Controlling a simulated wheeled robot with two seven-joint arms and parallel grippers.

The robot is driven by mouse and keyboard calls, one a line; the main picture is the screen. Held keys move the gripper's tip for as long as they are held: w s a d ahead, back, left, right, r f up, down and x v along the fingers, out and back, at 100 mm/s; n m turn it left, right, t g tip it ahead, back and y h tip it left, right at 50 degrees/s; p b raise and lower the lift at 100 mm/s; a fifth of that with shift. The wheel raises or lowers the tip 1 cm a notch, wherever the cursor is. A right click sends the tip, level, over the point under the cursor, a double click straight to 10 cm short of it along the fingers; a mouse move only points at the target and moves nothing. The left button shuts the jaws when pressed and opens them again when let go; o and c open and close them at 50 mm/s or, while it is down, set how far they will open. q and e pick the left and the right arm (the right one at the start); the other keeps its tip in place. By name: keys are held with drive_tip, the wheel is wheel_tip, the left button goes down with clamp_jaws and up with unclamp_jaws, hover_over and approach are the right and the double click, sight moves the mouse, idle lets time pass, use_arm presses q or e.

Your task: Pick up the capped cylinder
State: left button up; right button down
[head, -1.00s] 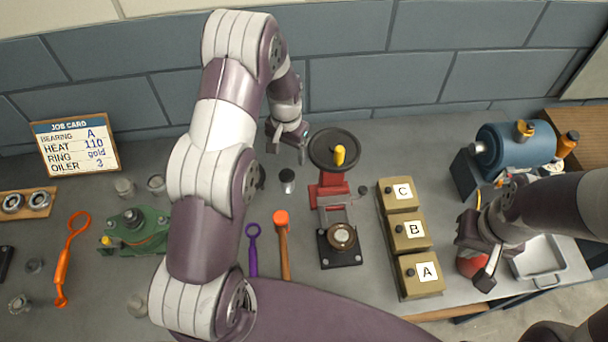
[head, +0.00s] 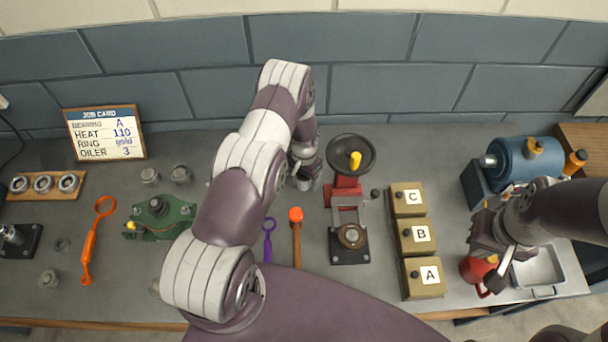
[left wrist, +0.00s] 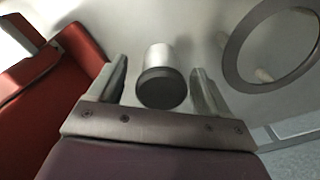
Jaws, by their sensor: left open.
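The capped cylinder (left wrist: 161,72) shows in the left wrist view as a short grey cylinder with a dark cap. It stands between the two fingers of my left gripper (left wrist: 160,88), with a gap on both sides.
The red press (head: 346,196) with its black handwheel (head: 352,155) stands close right of my left gripper. Boxes C, B and A (head: 408,278) stand further right. An orange hammer (head: 296,228) lies in front. A green housing (head: 160,216) is at the left.

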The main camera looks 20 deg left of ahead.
use_arm(q)
drive_tip(key=shift+s+a, duration=0.1)
drive_tip(key=c, duration=1.2)
drive_tip(key=shift+r, duration=0.1)
